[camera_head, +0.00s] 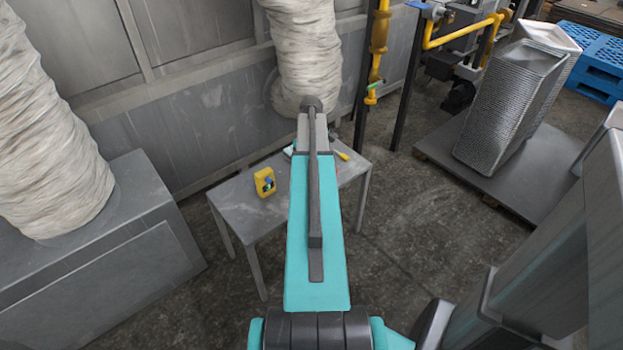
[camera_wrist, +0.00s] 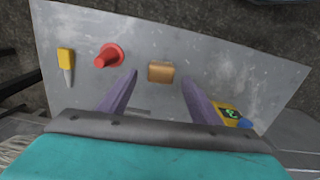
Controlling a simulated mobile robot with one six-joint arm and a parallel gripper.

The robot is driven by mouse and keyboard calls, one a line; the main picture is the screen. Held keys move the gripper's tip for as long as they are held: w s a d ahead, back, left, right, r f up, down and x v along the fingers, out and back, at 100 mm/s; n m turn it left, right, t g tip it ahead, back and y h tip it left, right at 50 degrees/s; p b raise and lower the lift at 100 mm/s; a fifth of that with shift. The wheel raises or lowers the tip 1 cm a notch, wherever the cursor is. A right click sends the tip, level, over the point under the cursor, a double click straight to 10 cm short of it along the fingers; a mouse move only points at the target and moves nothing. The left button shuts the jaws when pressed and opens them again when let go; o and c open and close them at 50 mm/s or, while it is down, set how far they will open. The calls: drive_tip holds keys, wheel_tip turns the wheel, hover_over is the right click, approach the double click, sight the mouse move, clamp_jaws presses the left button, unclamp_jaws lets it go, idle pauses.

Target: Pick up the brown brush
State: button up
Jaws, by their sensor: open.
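The brown brush (camera_wrist: 162,72) shows in the wrist view as a small brown block lying on the grey metal table (camera_wrist: 225,62). It appears between the tips of my gripper (camera_wrist: 160,78), whose two purple fingers are spread apart with nothing held. The fingers seem to be above the table and apart from the brush; the exact height is hard to tell. In the head view my arm hides the brush and my gripper.
A red flanged object (camera_wrist: 108,56) and a yellow-handled tool (camera_wrist: 66,62) lie left of the brush. A yellow device (camera_wrist: 228,112) with a green display lies right, beside a finger; it stands on the table in the head view (camera_head: 264,182). A wall is behind the table.

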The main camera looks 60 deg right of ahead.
drive_tip(key=shift+f, duration=0.1)
drive_tip(key=shift+s+a+f, duration=0.1)
drive_tip(key=shift+f, duration=2.4)
drive_tip(key=c, duration=1.1)
drive_tip(key=shift+c, duration=0.2)
drive_tip(key=shift+r, duration=0.15)
